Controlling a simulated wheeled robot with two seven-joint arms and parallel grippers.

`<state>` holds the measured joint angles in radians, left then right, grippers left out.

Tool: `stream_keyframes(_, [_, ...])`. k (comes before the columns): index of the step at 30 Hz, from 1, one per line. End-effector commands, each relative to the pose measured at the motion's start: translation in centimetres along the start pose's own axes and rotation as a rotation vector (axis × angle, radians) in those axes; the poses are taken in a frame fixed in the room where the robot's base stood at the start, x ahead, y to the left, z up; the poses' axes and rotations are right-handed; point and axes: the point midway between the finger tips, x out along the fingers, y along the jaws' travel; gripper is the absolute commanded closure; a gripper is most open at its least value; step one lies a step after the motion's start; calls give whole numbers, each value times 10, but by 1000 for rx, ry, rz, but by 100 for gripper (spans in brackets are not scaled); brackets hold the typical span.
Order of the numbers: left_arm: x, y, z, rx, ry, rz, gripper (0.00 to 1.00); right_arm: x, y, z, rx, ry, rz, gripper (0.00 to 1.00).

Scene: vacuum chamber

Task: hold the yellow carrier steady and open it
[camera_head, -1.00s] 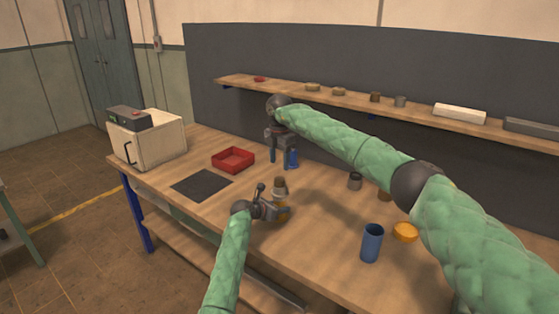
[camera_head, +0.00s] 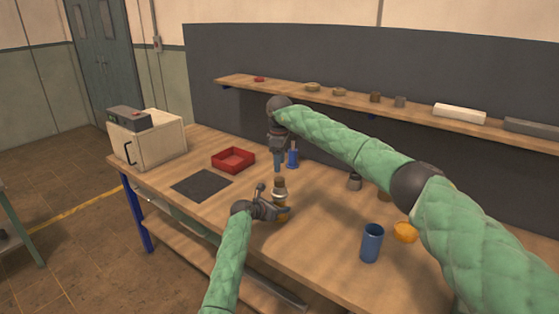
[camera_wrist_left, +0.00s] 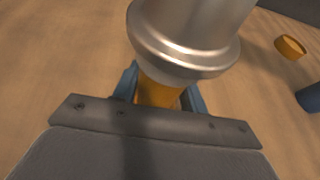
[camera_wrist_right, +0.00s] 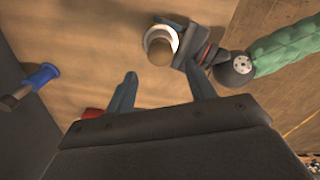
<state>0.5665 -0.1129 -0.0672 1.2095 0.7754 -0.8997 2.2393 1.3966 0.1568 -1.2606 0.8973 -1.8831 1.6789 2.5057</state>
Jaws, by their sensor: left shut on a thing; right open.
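The yellow carrier (camera_head: 283,214) stands upright on the table with a silver collar and a brown top; its yellow body (camera_wrist_left: 158,93) and silver upper part (camera_wrist_left: 190,38) show in the left wrist view. My left gripper (camera_head: 272,211) is shut on the yellow body, below the silver part. My right gripper (camera_head: 278,166) is open and empty, pointing down above the table behind the carrier. In the right wrist view the carrier's round brown top (camera_wrist_right: 160,48) lies beyond the spread fingers (camera_wrist_right: 165,84), apart from them. The lower body is partly hidden by the left gripper.
A red tray (camera_head: 233,168), a dark mat (camera_head: 187,184) and a white box (camera_head: 165,139) are to the left. A blue-handled item (camera_head: 293,159) stands near the right gripper.

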Motion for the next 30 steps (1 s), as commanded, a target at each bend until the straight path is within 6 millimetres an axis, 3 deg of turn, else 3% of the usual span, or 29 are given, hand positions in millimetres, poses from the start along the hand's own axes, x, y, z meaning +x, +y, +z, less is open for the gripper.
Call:
stream_keyframes(18, [0, 0, -1, 0, 1, 0, 100, 71, 0, 0, -2, 0, -1, 45])
stream_keyframes(28, [0, 0, -1, 0, 1, 0, 100, 76, 0, 0, -3, 0, 0, 45])
stream_keyframes(30, [0, 0, -1, 0, 1, 0, 100, 76, 0, 0, -3, 0, 0, 57])
